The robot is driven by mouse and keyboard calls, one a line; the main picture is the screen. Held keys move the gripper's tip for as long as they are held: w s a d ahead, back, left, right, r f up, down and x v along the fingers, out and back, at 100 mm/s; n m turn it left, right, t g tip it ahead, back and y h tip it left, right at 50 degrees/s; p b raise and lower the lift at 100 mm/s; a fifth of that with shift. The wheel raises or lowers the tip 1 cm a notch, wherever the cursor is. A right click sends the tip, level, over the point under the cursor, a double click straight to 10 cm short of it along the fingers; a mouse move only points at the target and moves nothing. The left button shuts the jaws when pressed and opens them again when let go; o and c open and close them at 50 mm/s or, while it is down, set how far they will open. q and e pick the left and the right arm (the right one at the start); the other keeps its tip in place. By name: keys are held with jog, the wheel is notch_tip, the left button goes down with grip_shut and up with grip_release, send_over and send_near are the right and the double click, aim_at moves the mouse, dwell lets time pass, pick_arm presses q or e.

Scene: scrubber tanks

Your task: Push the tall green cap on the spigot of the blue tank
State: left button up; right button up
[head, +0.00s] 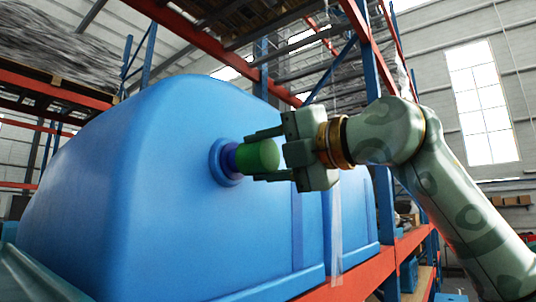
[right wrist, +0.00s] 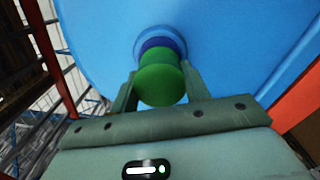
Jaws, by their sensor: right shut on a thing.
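The blue tank (head: 170,200) fills the left and middle of the head view. Its spigot (head: 229,159) sticks out of a round blue collar on the tank's wall, and its dark blue part also shows in the right wrist view (right wrist: 163,44). The green cap (head: 257,157) sits against the outer end of the spigot, in line with it. It also shows in the right wrist view (right wrist: 162,79), between the two fingers. My right gripper (head: 265,155) is shut on the green cap from the right. How far the cap covers the spigot I cannot tell. My left gripper is not in view.
A second blue tank (head: 352,215) stands just right of the first on the orange shelf beam (head: 360,270). A blue rack post (head: 384,200) rises behind my right arm. Wrapped goods (head: 60,55) lie on the upper rack at left.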

jog(key=shift+w+a+r, duration=0.1)
jog(key=shift+w+a, duration=0.05)
jog(key=shift+a, duration=0.1)
jog(key=shift+p+x, duration=0.45)
jog(key=shift+x, duration=0.35)
jog(key=o, duration=0.9)
jog(key=shift+o, duration=0.8)
jog(key=shift+w+a, duration=0.2)
jog(key=shift+a, duration=0.1)
jog(key=o, duration=0.4)
jog(key=shift+d, duration=0.1)
jog(key=shift+c, duration=0.2)
jog(key=shift+s+d, duration=0.15)
